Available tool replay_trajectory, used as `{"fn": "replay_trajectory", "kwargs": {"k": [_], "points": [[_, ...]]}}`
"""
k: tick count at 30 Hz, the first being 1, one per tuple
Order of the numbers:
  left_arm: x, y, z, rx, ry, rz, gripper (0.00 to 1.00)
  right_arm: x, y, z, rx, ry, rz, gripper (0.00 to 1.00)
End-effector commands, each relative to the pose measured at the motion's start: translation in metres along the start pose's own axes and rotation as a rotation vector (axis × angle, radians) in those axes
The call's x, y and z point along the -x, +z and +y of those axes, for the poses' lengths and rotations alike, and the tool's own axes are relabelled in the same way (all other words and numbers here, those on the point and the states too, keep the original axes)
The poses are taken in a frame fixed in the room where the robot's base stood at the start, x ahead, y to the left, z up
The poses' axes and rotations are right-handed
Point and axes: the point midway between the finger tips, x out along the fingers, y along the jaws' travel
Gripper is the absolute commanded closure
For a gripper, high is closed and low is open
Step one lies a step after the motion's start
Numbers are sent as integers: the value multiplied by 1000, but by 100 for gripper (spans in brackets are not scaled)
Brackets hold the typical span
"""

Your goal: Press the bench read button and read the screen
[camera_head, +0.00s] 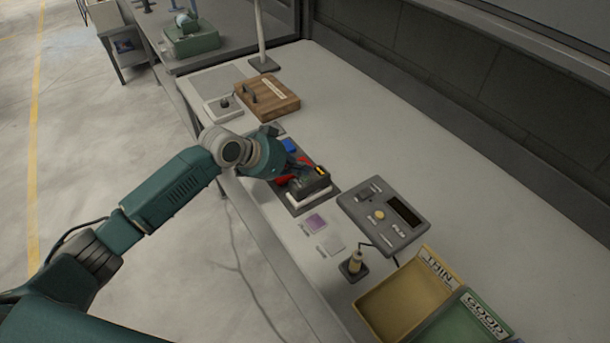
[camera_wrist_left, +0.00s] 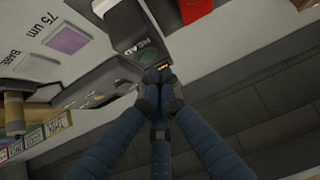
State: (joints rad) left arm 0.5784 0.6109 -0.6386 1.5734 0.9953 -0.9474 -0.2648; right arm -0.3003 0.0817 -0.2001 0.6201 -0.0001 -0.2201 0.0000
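A grey bench unit (camera_head: 370,197) lies on the bench with a dark screen (camera_head: 405,210) and a round pale yellow knob. No reading can be made out on the screen. My left gripper (camera_head: 314,180) is beside the unit, to its left, low over a dark mat. In the left wrist view its fingers (camera_wrist_left: 159,76) are closed together with nothing seen between them. Their tips overlap a dark green round spot (camera_wrist_left: 153,61) on a dark block with small, upside-down lettering. I cannot tell whether they touch it. My right gripper is not in view.
A purple swatch (camera_head: 315,223), a grey swatch (camera_head: 332,244) and a probe in a holder (camera_head: 354,264) are near the front edge. Yellow (camera_head: 400,300) and green bins stand at the near end. A wooden box (camera_head: 268,98) is farther back. The bench's right side is clear.

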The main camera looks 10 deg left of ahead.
Motion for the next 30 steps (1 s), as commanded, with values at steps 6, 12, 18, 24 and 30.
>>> {"fn": "replay_trajectory", "kwargs": {"k": [6, 12, 18, 24, 30], "points": [[1, -1, 0, 0, 0, 1, 100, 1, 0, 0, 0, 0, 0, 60], [13, -14, 0, 0, 0, 1, 100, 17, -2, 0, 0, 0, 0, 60], [27, -28, 0, 0, -1, 1, 100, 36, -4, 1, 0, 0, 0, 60], [36, -37, 0, 0, 0, 1, 100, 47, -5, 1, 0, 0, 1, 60], [35, -36, 0, 0, 0, 1, 100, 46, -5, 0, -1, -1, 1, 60]]}}
